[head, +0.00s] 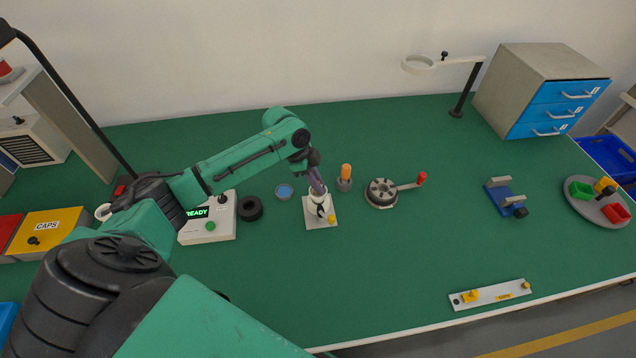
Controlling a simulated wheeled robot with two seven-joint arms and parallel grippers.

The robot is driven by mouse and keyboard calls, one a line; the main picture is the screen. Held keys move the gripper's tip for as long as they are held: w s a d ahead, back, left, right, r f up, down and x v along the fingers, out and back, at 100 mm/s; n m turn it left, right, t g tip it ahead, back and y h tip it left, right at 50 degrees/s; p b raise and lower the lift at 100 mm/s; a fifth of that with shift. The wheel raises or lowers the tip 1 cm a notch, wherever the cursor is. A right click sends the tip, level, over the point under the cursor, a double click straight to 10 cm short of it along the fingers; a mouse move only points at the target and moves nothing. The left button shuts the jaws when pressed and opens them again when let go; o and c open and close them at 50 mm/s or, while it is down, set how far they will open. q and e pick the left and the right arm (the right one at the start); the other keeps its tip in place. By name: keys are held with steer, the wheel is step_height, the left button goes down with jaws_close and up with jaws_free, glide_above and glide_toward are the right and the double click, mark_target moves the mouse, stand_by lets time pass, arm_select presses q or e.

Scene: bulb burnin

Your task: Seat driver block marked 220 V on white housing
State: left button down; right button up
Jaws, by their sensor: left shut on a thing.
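My left gripper (318,188) points down from above and is right over the housing's top. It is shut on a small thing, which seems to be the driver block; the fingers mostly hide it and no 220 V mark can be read. I cannot tell whether the block touches the housing. My right gripper is not in view.
A tester reading READY (222,228) and a black ring (250,208) stand left of the fixture. A blue dish (284,192), an orange-handled tool (346,172) and a red-knobbed crank wheel (381,192) are close by.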

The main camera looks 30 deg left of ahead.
arm_select(q)
steer(key=shift+s+f, duration=0.1)
steer(key=shift+f, duration=0.25)
stand_by(0.4)
steer(key=shift+r+p, duration=0.25)
steer(key=shift+p, duration=0.35)
stand_by(0.3)
steer(key=shift+f, duration=0.25)
stand_by(0.7)
steer(key=shift+r+p, duration=0.25)
steer(key=shift+p, duration=0.25)
stand_by(0.3)
steer(key=shift+f, duration=0.25)
stand_by(0.9)
steer(key=shift+r, duration=0.1)
steer(key=shift+r+p, duration=0.1)
steer(key=shift+p, duration=0.4)
